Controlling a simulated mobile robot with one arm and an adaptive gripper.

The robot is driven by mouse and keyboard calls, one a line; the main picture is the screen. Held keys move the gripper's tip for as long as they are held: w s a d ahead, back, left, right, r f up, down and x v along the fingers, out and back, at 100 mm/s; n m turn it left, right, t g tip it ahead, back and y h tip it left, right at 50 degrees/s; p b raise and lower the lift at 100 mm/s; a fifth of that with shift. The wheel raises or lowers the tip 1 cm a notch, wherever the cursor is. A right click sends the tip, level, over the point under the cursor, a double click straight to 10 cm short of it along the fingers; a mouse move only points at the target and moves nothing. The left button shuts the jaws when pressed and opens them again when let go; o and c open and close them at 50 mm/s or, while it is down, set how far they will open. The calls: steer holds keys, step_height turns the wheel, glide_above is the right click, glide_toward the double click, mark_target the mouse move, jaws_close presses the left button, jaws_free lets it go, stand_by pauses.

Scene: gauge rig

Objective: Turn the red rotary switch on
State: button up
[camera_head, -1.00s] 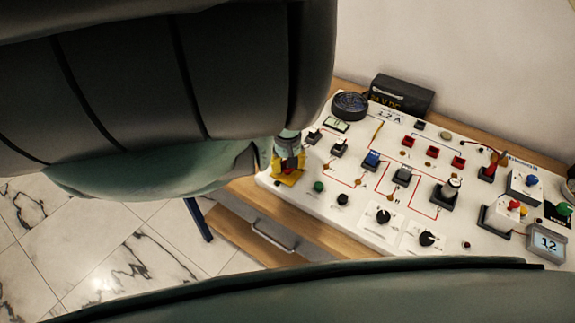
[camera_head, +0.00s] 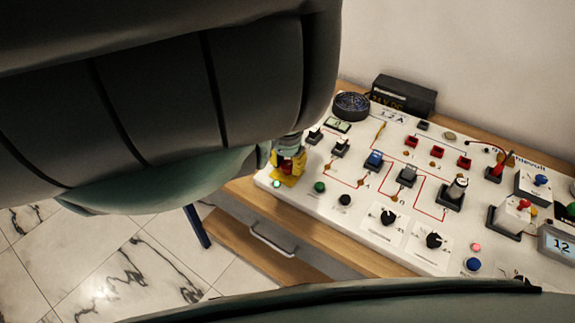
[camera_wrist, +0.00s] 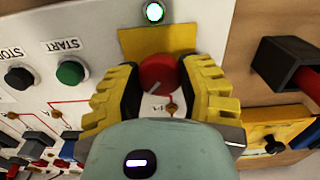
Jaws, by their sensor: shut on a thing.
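The red rotary switch (camera_wrist: 157,73) sits on a yellow plate (camera_wrist: 160,40) between the two yellow fingers of my gripper (camera_wrist: 158,85) in the wrist view. The fingers are shut on the knob from both sides. The white mark on the knob points down and to the left. A green lamp (camera_wrist: 153,12) beyond the plate is lit. In the head view, the red switch (camera_head: 287,168) is at the left end of the white panel (camera_head: 310,205), partly hidden by my gripper and arm. The lit green lamp (camera_head: 277,183) is beside it.
Green START (camera_wrist: 71,73) and black STOP (camera_wrist: 18,79) buttons are left of the switch in the wrist view. Black knobs (camera_head: 388,217), blue and grey switches (camera_head: 374,160) and a display (camera_head: 556,243) stand across the panel. A drawer handle (camera_head: 272,240) is below the panel's front edge.

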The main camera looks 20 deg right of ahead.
mark_target(287, 164)
steer(key=shift+w+m, duration=0.1)
steer(key=shift+m, duration=0.4)
steer(key=o, duration=1.2)
steer(key=shift+o, duration=0.2)
step_height(287, 164, up, 6)
steer(key=shift+f, duration=0.1)
steer(key=shift+r, duration=0.85)
